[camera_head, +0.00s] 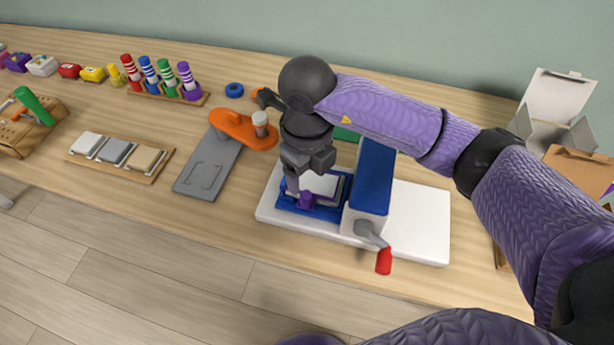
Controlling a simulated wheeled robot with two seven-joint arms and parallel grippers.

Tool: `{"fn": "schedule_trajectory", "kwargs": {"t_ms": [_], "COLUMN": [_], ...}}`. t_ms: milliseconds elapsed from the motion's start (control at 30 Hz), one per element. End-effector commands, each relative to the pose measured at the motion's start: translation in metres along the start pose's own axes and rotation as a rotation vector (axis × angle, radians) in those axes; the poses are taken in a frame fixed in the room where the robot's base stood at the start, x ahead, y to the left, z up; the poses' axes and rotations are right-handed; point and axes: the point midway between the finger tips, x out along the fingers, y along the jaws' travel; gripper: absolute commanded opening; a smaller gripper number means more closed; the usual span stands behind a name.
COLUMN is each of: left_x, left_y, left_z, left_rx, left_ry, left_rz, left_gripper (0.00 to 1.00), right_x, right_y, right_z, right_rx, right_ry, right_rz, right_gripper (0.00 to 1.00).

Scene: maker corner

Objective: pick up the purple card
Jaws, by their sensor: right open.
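A purple piece (306,201), which looks like part of the purple card, shows at the front of the blue tray (288,203) on a white-based machine (420,215). A pale slab (326,187) lies in the same tray, and the card's full outline is hidden. My right gripper (302,184) is open and points down over the tray, its fingers close to the purple piece. I cannot tell whether they touch it. My left gripper is not in view.
The machine's blue block (372,180) and red-handled crank (383,261) stand right beside the gripper. A grey plate with an orange arm (232,124) lies to the left. Open boxes (552,100) stand at the right. Bare wood (215,225) lies front left.

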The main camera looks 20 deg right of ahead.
Motion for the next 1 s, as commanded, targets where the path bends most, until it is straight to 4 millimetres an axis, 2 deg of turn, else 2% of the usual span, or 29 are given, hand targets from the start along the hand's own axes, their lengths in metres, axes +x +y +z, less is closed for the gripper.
{"fn": "schedule_trajectory", "kwargs": {"t_ms": [33, 167, 333, 567, 900, 1000], "left_x": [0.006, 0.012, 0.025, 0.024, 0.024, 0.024], "left_y": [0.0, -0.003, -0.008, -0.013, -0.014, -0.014], "left_z": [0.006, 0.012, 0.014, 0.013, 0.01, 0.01], "left_rx": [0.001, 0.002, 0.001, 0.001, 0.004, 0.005], "left_ry": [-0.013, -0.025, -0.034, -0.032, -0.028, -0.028], "left_rz": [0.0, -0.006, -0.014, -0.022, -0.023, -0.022], "left_gripper": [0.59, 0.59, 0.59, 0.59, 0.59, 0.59], "right_x": [0.014, 0.033, 0.068, 0.07, 0.069, 0.069], "right_y": [0.001, 0.001, 0.003, 0.002, 0.002, 0.002], "right_z": [0.0, -0.001, -0.002, -0.002, -0.002, -0.002], "right_rx": [0.001, 0.0, 0.002, 0.001, 0.001, 0.001], "right_ry": [0.003, 0.002, 0.003, -0.001, -0.001, -0.001], "right_rz": [0.003, 0.003, 0.005, 0.002, 0.002, 0.002], "right_gripper": [0.73, 0.73, 0.73, 0.71, 0.0, 0.0]}}
